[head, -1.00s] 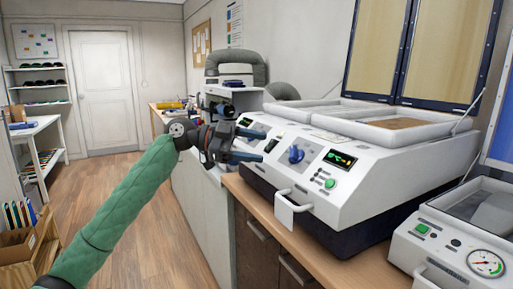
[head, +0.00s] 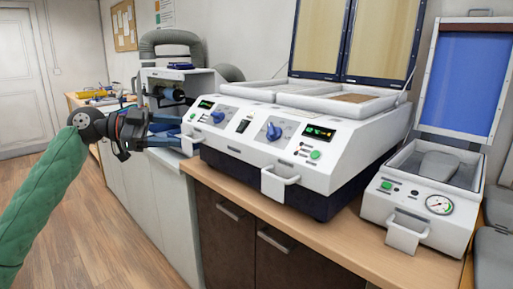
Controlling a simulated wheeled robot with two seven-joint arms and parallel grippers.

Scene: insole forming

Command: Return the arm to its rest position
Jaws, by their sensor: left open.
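My left arm, in a green quilted sleeve, comes in from the left in the head view. My left gripper (head: 178,133) is open and empty, with blue fingers pointing right. It appears in front of the left end of the white heating machine (head: 260,150), near that machine's left handle; whether it touches the handle cannot be told. My right gripper is not in view.
The wooden counter (head: 330,225) carries the heating machine, its two lids raised. To the right stands a smaller press (head: 405,207) with a gauge, its blue lid (head: 460,85) open and a grey form (head: 437,165) inside. Wooden floor (head: 95,240) is clear at left.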

